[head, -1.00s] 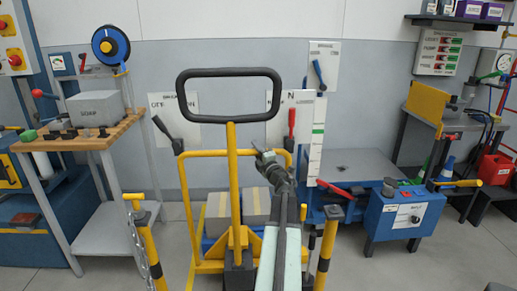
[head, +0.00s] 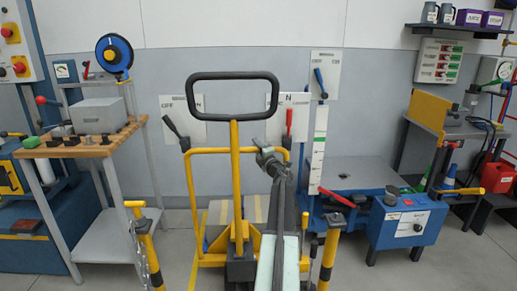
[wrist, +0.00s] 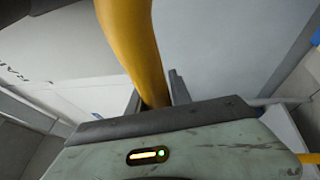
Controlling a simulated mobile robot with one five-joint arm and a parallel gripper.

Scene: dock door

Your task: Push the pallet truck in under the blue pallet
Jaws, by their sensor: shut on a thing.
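The pallet truck has a yellow hoop frame (head: 188,190), a yellow upright and a black loop handle (head: 232,76). It stands in front of me. My gripper (head: 268,155) is at the right end of the hoop's top bar. In the wrist view a yellow tube (wrist: 130,40) runs down between the dark jaws (wrist: 155,100), which are shut on it. The blue pallet (head: 205,243) is mostly hidden behind the truck. Striped cartons (head: 220,212) stand on it. How far the forks are under the pallet is hidden.
Yellow posts stand close at left (head: 148,245) and right (head: 329,245), the left one with a chain. A workbench (head: 90,147) is at left. A blue machine (head: 405,222) is at right. The grey wall is behind. Some bare floor shows at right.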

